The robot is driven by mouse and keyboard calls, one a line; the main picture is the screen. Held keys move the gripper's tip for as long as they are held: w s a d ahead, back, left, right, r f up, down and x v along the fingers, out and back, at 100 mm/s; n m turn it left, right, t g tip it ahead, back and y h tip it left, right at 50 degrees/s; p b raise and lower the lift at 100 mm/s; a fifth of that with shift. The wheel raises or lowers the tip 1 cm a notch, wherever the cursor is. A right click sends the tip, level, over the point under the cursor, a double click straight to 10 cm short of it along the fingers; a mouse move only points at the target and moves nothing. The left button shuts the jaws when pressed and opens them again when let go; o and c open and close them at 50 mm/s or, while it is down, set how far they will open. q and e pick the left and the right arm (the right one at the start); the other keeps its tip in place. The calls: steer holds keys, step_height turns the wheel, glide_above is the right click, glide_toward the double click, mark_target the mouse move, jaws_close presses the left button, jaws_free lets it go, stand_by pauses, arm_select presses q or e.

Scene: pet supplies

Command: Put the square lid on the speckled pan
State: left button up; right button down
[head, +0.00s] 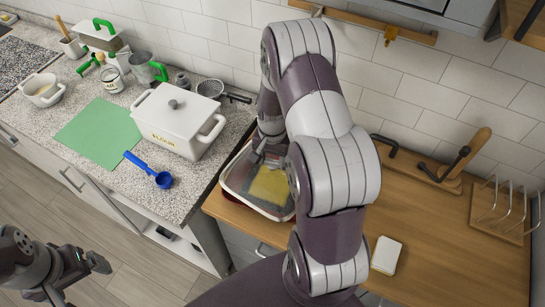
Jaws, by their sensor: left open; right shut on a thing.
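A square, clear-looking lid with a pale rim (234,181) is under my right gripper (264,158), on the left part of the wooden counter. My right gripper is shut on it near its far side, and the fingertips are partly hidden by my arm. Something yellow (269,187) shows through or inside the rim. A dark red edge (226,202) shows just below the rim; I cannot tell whether it belongs to the speckled pan. I cannot tell whether the lid touches what lies below. My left gripper (98,263) is open and empty, low at the left, in front of the cabinets.
A white lidded box (167,128), a blue scoop (160,178) and a green mat (95,134) are on the speckled stone counter. A strainer (210,88) lies behind. A white block (386,255) and a wire rack (497,207) are on the wooden counter, which is otherwise mostly clear.

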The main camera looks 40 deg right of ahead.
steer(key=shift+f, duration=0.1)
stand_by(0.4)
steer(key=shift+f, duration=0.25)
steer(key=shift+s+a+f, duration=0.25)
steer(key=shift+s+f, duration=0.15)
steer(key=shift+s, duration=0.1)
stand_by(0.4)
steer(key=shift+c, duration=1.6)
jaws_free()
steer(key=shift+w+b, duration=0.1)
steer(key=shift+b, duration=0.2)
steer(key=shift+w+d, duration=0.15)
steer(key=shift+w, duration=0.15)
step_height(320, 180, up, 13)
steer(key=b, duration=0.3)
steer(key=shift+f, duration=0.15)
